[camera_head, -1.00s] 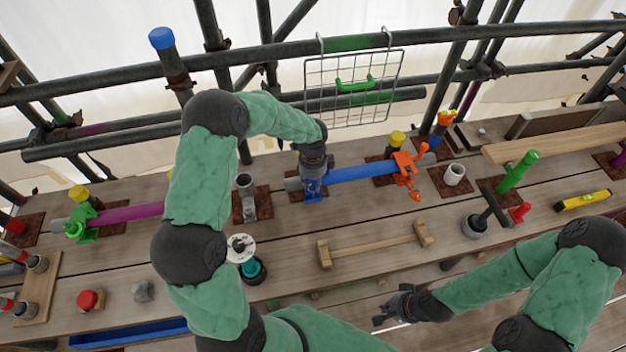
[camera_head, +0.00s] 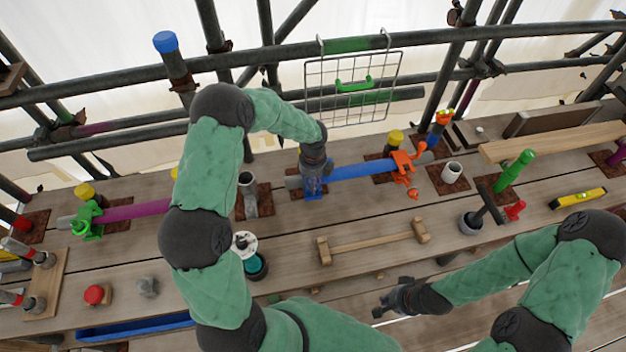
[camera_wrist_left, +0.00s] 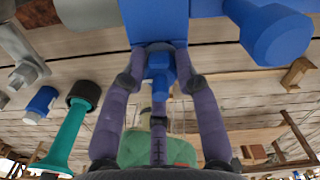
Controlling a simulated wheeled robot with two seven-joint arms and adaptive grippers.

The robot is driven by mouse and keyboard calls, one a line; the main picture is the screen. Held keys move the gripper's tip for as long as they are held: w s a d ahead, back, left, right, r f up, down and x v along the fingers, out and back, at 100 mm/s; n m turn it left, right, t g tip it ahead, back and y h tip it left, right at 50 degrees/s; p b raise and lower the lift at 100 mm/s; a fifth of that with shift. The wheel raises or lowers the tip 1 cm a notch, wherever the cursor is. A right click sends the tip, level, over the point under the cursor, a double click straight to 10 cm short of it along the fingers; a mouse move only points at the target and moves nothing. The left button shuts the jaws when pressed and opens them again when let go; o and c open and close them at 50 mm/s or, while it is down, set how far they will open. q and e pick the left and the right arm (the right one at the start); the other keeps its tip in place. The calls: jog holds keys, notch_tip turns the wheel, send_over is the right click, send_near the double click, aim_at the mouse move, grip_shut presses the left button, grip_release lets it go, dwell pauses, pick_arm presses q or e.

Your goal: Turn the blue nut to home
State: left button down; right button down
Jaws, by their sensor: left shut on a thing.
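The blue clamp (camera_head: 314,190) sits on a tube with a blue sleeve (camera_head: 362,170) on the scaffold deck. My left gripper (camera_head: 313,176) is at this clamp, coming down from above, and its own arm partly hides the clamp. In the left wrist view the blue nut (camera_wrist_left: 158,62) is between the fingers of my left gripper (camera_wrist_left: 160,75), which are shut on it, against the blue clamp body (camera_wrist_left: 157,22). The nut's exact angle and any home mark cannot be made out. My right gripper (camera_head: 388,303) is empty, low at the front edge of the deck, away from the clamp.
An orange clamp (camera_head: 405,166) stands right of the blue sleeve, and a green clamp (camera_head: 88,220) at the far left. A wire basket panel (camera_head: 353,88) hangs behind. A wooden bar stand (camera_head: 372,243) lies in front. A black-and-teal pot (camera_head: 254,266) stands close to my left arm.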

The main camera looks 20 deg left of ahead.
pick_arm(q)
jog(key=shift+w, duration=0.1)
jog(key=c, duration=0.9)
grip_release()
jog(key=shift+c, duration=0.2)
jog(key=shift+r, duration=0.1)
notch_tip(320, 180, up, 12)
